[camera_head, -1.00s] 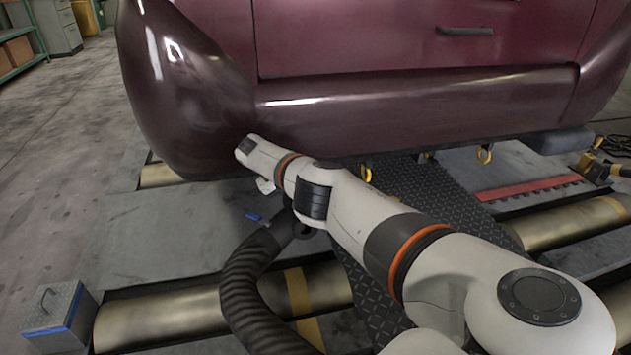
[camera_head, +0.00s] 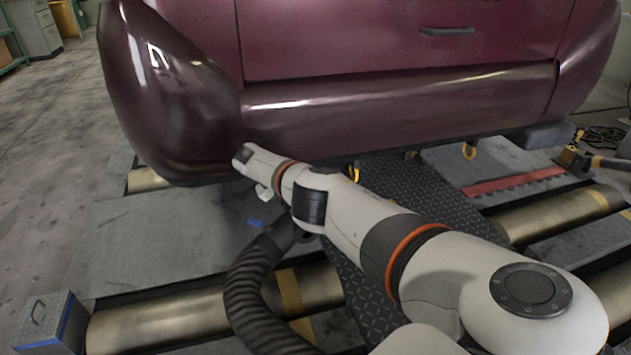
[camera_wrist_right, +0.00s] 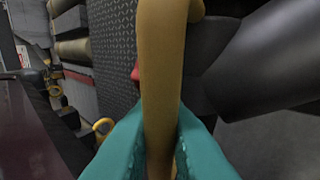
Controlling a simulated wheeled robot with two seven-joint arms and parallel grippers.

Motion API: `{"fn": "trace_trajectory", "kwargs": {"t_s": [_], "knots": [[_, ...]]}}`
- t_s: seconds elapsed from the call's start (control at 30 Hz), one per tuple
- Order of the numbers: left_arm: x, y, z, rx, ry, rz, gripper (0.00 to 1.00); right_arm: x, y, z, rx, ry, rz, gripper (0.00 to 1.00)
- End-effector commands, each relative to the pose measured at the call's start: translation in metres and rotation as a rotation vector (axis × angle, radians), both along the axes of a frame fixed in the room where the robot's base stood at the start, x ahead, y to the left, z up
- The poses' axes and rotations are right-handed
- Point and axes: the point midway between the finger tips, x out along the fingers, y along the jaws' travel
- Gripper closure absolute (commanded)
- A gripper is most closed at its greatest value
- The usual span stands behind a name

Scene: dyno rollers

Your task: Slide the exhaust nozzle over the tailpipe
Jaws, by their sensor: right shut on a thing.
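The exhaust nozzle (camera_wrist_right: 275,50) shows in the right wrist view as a dark, partly cropped shape at the upper right. A yellow handle (camera_wrist_right: 162,70) runs down the middle of that view. My right gripper (camera_wrist_right: 160,130) has its teal fingers shut on this handle. In the head view the ribbed black hose (camera_head: 250,290) rises to a dark end (camera_head: 282,232) under my right wrist, which hides most of the nozzle and the fingers. My wrist is just below and in front of the car's bumper (camera_head: 400,105), near its left corner. I cannot make out the tailpipe. My left gripper is not in view.
Metal rollers (camera_head: 170,318) lie in the floor in front of the car, with a dark tread plate (camera_head: 410,200) between them. A grey box (camera_head: 45,322) stands at the lower left. A yellow hook (camera_head: 469,150) hangs under the bumper. Floor at the left is open.

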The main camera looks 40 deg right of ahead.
Motion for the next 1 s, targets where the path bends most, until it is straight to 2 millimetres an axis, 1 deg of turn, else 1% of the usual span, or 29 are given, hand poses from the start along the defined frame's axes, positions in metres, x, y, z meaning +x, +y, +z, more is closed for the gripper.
{"fn": "trace_trajectory", "kwargs": {"t_s": [0.03,0.5,0.7,1.0], "knots": [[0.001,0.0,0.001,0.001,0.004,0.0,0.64,0.0,0.0,0.003,-0.005,-0.002,0.0,1.0],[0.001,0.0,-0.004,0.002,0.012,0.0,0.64,0.0,-0.001,0.003,-0.008,-0.002,-0.003,1.0],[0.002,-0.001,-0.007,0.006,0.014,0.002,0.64,0.004,-0.004,0.0,0.001,-0.019,-0.001,1.0],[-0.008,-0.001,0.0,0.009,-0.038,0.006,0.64,0.013,-0.011,-0.002,0.021,-0.061,0.005,1.0]]}}
